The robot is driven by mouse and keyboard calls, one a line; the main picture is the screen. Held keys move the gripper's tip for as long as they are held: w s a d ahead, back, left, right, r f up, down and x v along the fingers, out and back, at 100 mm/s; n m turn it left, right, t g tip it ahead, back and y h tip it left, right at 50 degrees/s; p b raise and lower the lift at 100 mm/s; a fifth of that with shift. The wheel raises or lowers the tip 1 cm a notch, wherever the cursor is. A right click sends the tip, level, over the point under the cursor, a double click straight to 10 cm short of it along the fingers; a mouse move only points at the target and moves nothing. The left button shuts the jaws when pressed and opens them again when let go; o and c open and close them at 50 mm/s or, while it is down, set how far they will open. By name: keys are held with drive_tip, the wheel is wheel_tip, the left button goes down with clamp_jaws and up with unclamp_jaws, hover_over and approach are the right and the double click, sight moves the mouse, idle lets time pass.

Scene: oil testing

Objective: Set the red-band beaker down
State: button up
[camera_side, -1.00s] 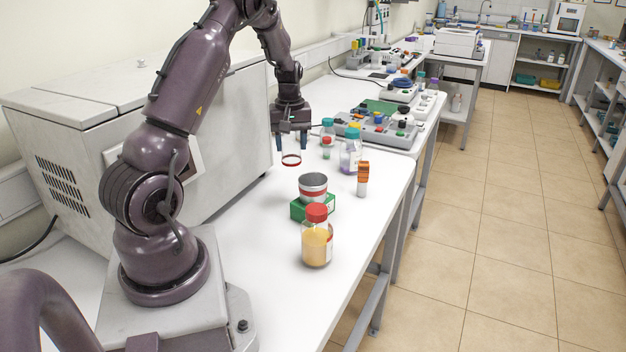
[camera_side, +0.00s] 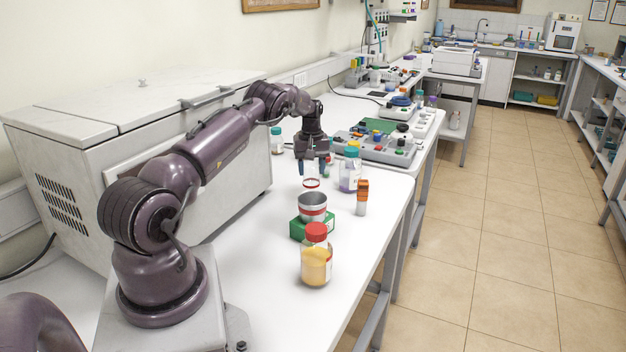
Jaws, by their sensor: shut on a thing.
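My gripper (camera_side: 313,168) points down over the white table and is shut on a small clear glass beaker with a red band (camera_side: 311,183). The beaker hangs upright between the fingers; its clear walls are hard to make out. In the picture it sits just above the rim of a grey metal cup (camera_side: 312,201), which stands on a green block (camera_side: 299,230). I cannot tell whether the beaker is directly over the cup or behind it, nor its height above the table.
A red-capped jar of yellow liquid (camera_side: 316,262) stands in front of the block. An orange-topped vial (camera_side: 362,198) and a teal-capped bottle (camera_side: 350,171) stand to the right. Another bottle (camera_side: 277,142) stands behind, near the big grey machine (camera_side: 225,150). White table is clear to the left.

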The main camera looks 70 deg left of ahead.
sight(313, 179)
drive_tip(key=shift+w+a+f, duration=0.2)
drive_tip(key=shift+a+f, duration=0.05)
drive_tip(key=shift+f, duration=0.2)
drive_tip(key=shift+w+a+f, duration=0.2)
drive_tip(key=shift+a+f, duration=0.05)
drive_tip(key=shift+f, duration=1.5)
drive_tip(key=shift+f, duration=0.15)
drive_tip(key=o, duration=0.9)
